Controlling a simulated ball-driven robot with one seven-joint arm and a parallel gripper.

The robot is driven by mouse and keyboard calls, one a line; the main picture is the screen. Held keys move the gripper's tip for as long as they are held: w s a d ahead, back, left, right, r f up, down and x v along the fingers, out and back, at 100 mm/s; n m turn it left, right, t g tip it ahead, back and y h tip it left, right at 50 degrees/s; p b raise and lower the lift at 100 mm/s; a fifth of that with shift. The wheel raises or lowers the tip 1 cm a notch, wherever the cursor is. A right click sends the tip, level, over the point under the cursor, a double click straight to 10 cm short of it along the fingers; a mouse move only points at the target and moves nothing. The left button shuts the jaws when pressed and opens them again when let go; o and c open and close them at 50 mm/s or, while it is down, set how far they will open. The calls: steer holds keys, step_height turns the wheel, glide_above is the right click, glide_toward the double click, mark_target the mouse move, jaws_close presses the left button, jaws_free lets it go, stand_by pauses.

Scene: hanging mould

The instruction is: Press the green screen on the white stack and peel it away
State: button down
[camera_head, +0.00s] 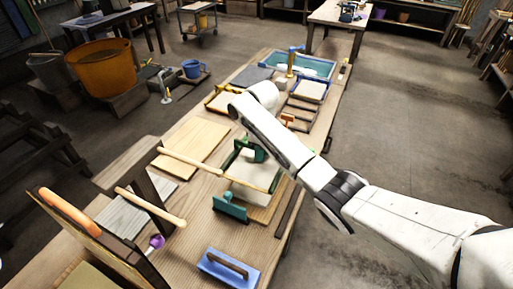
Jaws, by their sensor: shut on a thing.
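The screen, a dark green frame (237,156) with a pale sheet, lies flat over a white stack (245,194) on the wooden bench. A rounded green piece (258,152) stands up at the screen's far right part. My white arm reaches in from the lower right and passes over the screen's right side. The end of my arm bends behind its own links, and my gripper's fingers do not show. I cannot tell whether the screen touches the stack all along its edges.
A teal-handled tool (230,207) and a blue float (228,269) lie in front. A wooden board (193,148) lies left. A rack with wooden rollers (150,205) stands at the near left. A water-filled tub (305,66) and other frames (309,91) sit at the back.

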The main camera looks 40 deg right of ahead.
mark_target(261, 165)
steer(key=shift+f+b, duration=3.4)
steer(key=shift+f, duration=0.15)
steer(key=c, duration=1.7)
jaws_free()
jaws_close()
steer(key=shift+f, duration=0.75)
steer(key=shift+s+f, duration=0.1)
steer(key=shift+f, duration=0.05)
steer(key=shift+r, duration=0.2)
